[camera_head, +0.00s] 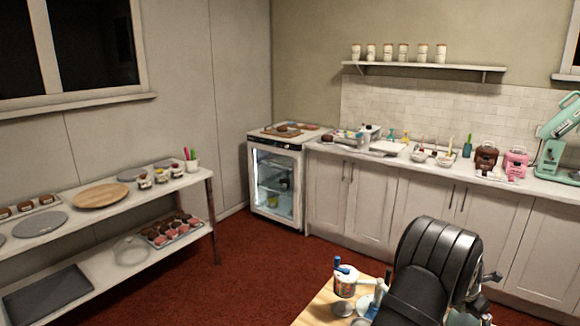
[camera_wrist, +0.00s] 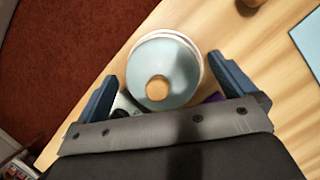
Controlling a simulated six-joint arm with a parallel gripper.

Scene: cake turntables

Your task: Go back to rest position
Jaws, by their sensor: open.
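In the wrist view my gripper (camera_wrist: 162,68) is open, with one blue finger on each side. In the head view my black arm hides most of the front right, and I cannot make out my gripper clearly there.
A two-level shelf (camera_head: 120,208) with cakes and boards is at the left. A glass-door fridge (camera_head: 275,183) and a long counter (camera_head: 400,160) line the back. Red floor (camera_head: 240,270) lies open between them.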

